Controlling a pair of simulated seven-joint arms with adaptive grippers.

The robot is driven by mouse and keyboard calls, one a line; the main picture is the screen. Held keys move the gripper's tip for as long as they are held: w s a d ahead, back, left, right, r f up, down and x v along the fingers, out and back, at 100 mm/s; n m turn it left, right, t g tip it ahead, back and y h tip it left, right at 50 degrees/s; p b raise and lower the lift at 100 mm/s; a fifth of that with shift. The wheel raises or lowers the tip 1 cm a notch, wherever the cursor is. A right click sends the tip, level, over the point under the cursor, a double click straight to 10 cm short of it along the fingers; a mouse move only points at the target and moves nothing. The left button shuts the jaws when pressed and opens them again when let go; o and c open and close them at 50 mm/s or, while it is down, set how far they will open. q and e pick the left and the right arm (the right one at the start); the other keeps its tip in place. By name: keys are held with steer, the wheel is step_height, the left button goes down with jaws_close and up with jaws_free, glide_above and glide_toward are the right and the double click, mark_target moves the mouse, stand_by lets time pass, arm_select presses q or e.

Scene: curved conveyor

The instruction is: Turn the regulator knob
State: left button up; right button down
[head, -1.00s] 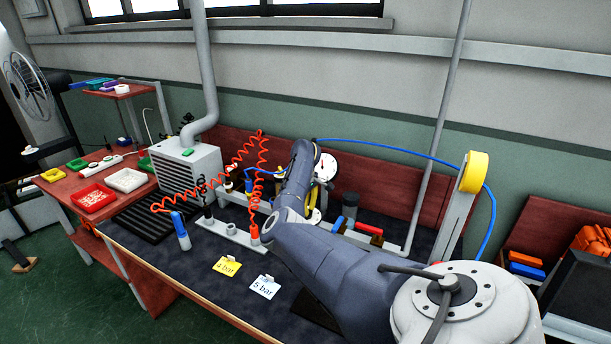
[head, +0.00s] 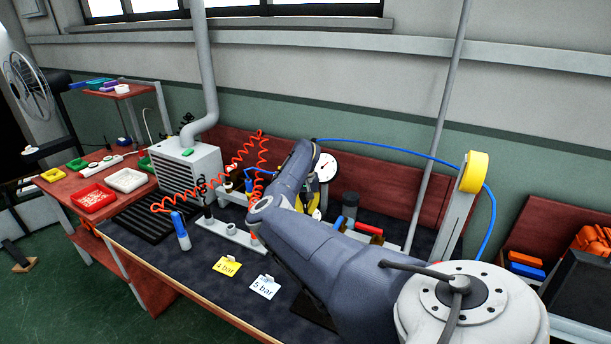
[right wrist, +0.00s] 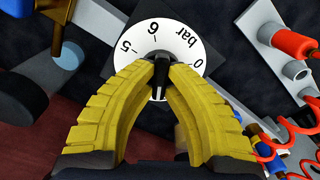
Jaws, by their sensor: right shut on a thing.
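The regulator knob (right wrist: 161,91) is black with a light pointer mark, in the middle of a white dial (right wrist: 188,52) marked 5, 6, 0 and bar. My right gripper (right wrist: 162,69) has its yellow fingers shut on the knob from both sides; the fingertips hide part of it. In the head view, my right arm covers the knob and most of the gripper. A round white gauge (head: 327,167) with a needle stands just behind the arm; its reading is too small to tell. My left gripper is not in view.
A yellow 4 bar card (head: 227,266) and a white 5 bar card (head: 265,287) stand at the bench front. A red coiled hose (head: 180,204) and blue-topped tool (head: 181,232) are left of my arm. A red-handled valve (head: 368,229) is on the right.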

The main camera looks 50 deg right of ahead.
mark_target(305, 208)
steer(key=m, duration=0.5)
steer(key=shift+m, duration=0.3)
stand_by(0.4)
steer(key=c, duration=1.4)
jaws_free()
steer(key=shift+r, duration=0.2)
step_height(305, 208, up, 12)
steer(key=shift+f, duration=0.2)
